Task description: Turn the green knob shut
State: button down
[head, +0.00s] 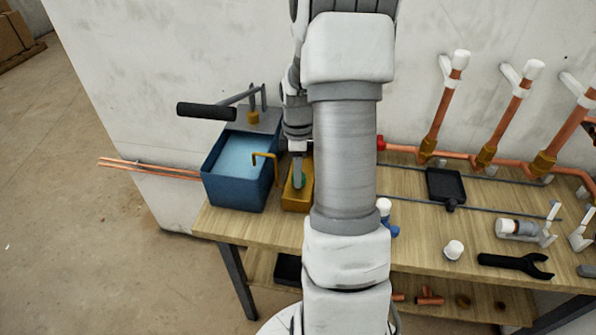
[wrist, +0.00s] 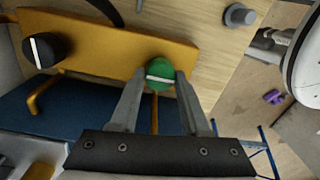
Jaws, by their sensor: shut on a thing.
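The green knob (wrist: 159,74) sits on the yellow block (wrist: 105,52), with a white line across its face. In the wrist view the line runs nearly sideways, from one finger towards the other. My gripper (wrist: 162,78) is shut on the green knob, one finger on each side. In the head view my gripper (head: 298,170) points down at the green knob (head: 299,182) on top of the yellow block (head: 297,200). My arm hides part of the bench right of it.
A black knob (wrist: 42,50) with a white line is on the same yellow block. A blue water tank (head: 232,182) with a bent brass spout and a black-handled lever (head: 207,111) stands left.

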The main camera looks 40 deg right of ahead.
jog(key=shift+m, duration=0.3)
jog(key=m, duration=0.3)
jog(key=shift+m, duration=0.3)
jog(key=m, duration=0.4)
jog(key=shift+m, duration=0.3)
jog(key=m, duration=0.4)
jog(key=shift+d+m+t, duration=0.1)
jog(key=shift+m+t, duration=0.2)
jog(key=m, duration=0.4)
jog(key=shift+m, duration=0.3)
jog(key=shift+c, duration=1.9)
grip_release()
jog(key=shift+s, duration=0.1)
jog(key=shift+r, duration=0.1)
